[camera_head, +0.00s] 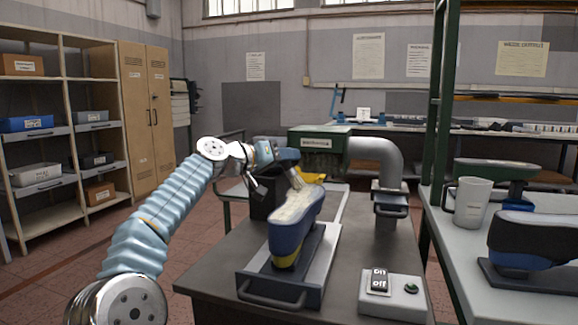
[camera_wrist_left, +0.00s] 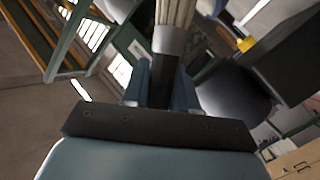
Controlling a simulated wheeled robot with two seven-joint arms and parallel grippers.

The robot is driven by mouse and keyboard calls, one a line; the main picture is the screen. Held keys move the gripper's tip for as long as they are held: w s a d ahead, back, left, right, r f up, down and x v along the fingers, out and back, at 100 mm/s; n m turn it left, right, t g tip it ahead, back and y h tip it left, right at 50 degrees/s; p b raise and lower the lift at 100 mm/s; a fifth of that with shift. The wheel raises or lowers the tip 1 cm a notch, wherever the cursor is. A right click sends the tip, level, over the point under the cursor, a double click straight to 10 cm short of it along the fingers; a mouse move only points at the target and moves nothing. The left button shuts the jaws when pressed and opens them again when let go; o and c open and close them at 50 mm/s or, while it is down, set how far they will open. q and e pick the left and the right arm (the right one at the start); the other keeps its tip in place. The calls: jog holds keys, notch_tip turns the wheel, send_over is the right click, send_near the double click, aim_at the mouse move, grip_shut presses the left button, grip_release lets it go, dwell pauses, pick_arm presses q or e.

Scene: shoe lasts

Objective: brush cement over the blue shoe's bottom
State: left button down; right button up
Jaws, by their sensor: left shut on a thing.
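The blue shoe (camera_head: 288,238) is upside down on a stand with a dark grey base plate (camera_head: 318,262), its pale cream bottom (camera_head: 298,205) facing up. Its lower end has a yellow patch. My left gripper (camera_head: 284,158) is above the far end of the shoe, shut on a brush (camera_head: 297,179) that points down at the bottom. The brush tip is at or just above the bottom; I cannot tell if it touches. In the left wrist view the brush (camera_wrist_left: 172,42) has pale bristles and a dark handle between my finger pads (camera_wrist_left: 162,88). My right gripper is not in view.
A switch box (camera_head: 393,294) sits at the table's (camera_head: 215,265) front right. A dark box (camera_head: 266,198) stands behind the shoe, and a grey curved duct (camera_head: 380,158) is at the back right. A side bench holds a mug (camera_head: 471,203) and a dark shoe (camera_head: 540,240).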

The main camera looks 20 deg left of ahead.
pick_arm(q)
jog(key=shift+s, duration=0.4)
jog(key=s+b, duration=1.3)
jog(key=s, duration=0.9)
jog(key=shift+a+b, duration=0.3)
jog(key=shift+a, duration=0.05)
dwell(0.6)
